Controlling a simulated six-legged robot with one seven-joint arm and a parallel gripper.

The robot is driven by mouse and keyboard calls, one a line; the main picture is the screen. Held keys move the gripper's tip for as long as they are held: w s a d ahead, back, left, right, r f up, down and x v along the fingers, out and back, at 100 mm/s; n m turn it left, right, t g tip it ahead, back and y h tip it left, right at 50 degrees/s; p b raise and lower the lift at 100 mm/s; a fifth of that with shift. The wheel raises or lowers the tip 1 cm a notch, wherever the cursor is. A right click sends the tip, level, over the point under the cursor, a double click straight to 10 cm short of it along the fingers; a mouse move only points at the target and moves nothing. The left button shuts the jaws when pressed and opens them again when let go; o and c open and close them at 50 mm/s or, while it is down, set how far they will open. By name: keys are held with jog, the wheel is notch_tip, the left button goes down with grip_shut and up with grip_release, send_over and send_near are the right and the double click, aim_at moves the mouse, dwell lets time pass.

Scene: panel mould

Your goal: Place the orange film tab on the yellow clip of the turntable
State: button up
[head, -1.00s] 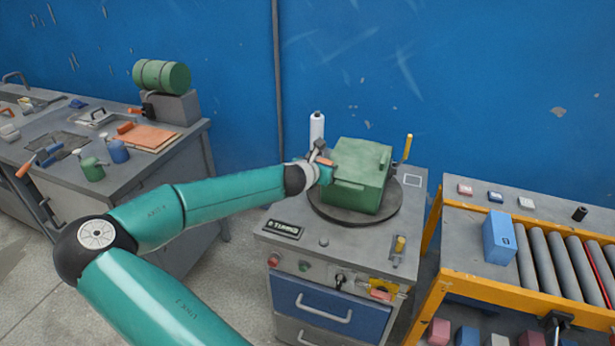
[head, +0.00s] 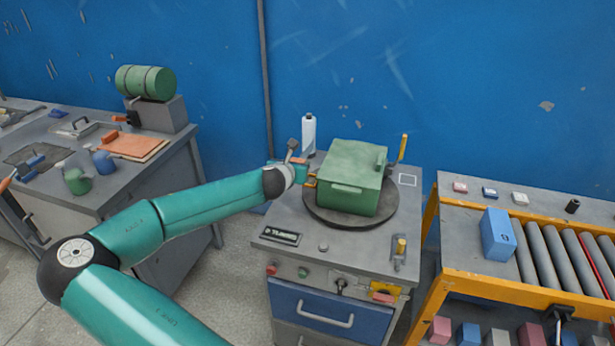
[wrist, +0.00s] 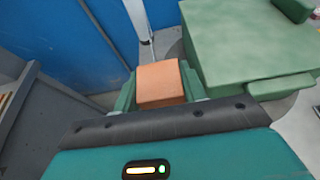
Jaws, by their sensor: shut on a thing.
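My gripper (head: 301,171) is at the left side of the green box on the turntable (head: 320,211), above the cabinet's left edge. It is shut on the orange film tab (wrist: 160,83), which shows between the green fingers in the wrist view. In the head view the tab (head: 300,160) is a small orange patch. A small yellow piece (head: 311,181) shows between my gripper and the box, low at the turntable's left side; it may be the yellow clip, but it is too small to be sure. The wrist view does not show it.
The green box (head: 352,178) fills most of the turntable and stands close to my gripper's right. A white bottle (head: 309,135) stands behind, and a yellow post (head: 403,147) at the back right. A roller conveyor (head: 555,260) is at right, a workbench (head: 170,170) at left.

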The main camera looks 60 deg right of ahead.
send_near(310, 181)
jog(key=d, duration=0.3)
jog(key=w+d+r, duration=0.1)
jog(key=d, duration=0.1)
jog(key=shift+d, duration=0.55)
jog(key=x, duration=0.3)
jog(key=shift+w+d+r, duration=0.1)
jog(key=shift+r, duration=0.1)
jog(key=shift+f, duration=0.15)
jog(key=shift+f, duration=0.15)
jog(key=o, duration=1.1)
